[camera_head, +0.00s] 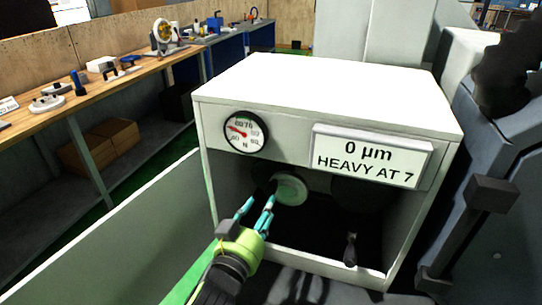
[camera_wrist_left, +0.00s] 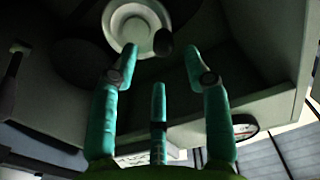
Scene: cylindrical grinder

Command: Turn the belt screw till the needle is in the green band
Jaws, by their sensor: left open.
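The round gauge (camera_head: 245,131) is on the upper left front of the white housing (camera_head: 330,85). Its reddish needle points to the left; I cannot make out a green band. Inside the open housing is a pale round disc (camera_head: 291,190), also in the left wrist view (camera_wrist_left: 124,24). A small dark knob (camera_wrist_left: 163,42) shows beside the disc; I cannot tell whether it is the belt screw. My left gripper (camera_head: 258,206) is open and empty at the housing's opening, in front of and below the disc. Its spread fingers show in the left wrist view (camera_wrist_left: 150,58). My right gripper is not in view.
A sign (camera_head: 368,158) reading "0 µm HEAVY AT 7" is on the housing front. A dark handle-like part (camera_head: 350,248) stands low inside on the right. A workbench (camera_head: 143,72) with tools runs along the left. A pale panel (camera_head: 125,245) stands left of the opening.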

